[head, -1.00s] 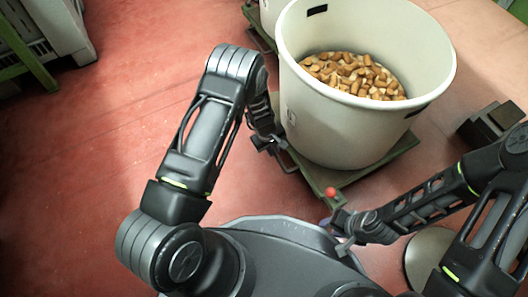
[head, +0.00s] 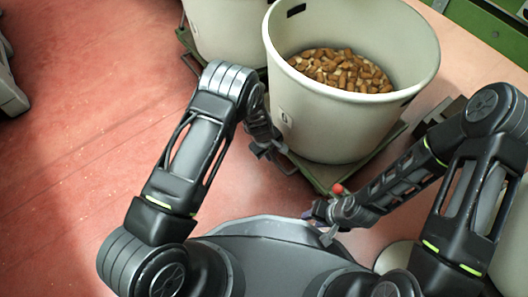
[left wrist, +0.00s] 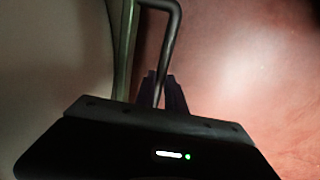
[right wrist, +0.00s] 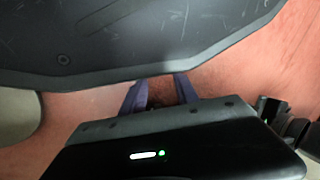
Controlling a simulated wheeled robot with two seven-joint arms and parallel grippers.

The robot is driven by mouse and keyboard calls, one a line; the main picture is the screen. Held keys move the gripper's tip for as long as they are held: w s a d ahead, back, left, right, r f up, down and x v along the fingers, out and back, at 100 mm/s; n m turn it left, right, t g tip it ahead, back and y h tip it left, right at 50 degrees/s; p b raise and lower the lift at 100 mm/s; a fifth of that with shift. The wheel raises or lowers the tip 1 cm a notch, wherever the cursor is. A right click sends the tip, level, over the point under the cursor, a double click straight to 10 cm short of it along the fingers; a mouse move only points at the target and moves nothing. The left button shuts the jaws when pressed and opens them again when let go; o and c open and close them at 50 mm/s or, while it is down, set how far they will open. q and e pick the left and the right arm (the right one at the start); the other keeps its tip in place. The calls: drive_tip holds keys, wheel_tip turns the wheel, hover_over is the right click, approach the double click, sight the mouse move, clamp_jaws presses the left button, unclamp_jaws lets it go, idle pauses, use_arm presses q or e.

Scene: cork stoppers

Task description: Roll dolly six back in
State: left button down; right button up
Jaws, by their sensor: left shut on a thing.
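A large cream tub (head: 335,120) of cork stoppers (head: 340,70) stands upright on a green dolly (head: 325,178) in front of me. A red knob (head: 337,188) shows at the dolly's near corner. My left gripper (head: 272,150) is at the dolly's near left side. In the left wrist view it is shut on a dark bent bar, the dolly's handle (left wrist: 170,45), beside the green frame (left wrist: 124,50). My right gripper (head: 325,218) is near the red knob, close to my base. In the right wrist view its fingers (right wrist: 160,90) are apart, with nothing seen between them.
A second cream tub (head: 225,30) on a green dolly stands close behind, at the upper left. Green structure (head: 485,35) stands at the upper right. A dark block (head: 440,112) sits right of the tub.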

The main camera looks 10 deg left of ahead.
use_arm(q)
drive_tip(key=shift+w+d, duration=0.2)
drive_tip(key=shift+r, duration=0.1)
drive_tip(key=c, duration=1.4)
unclamp_jaws()
wheel_tip(320, 180, up, 8)
drive_tip(key=s+a+p, duration=0.1)
drive_tip(key=p, duration=0.2)
drive_tip(key=shift+f, duration=0.25)
drive_tip(key=shift+s, duration=0.1)
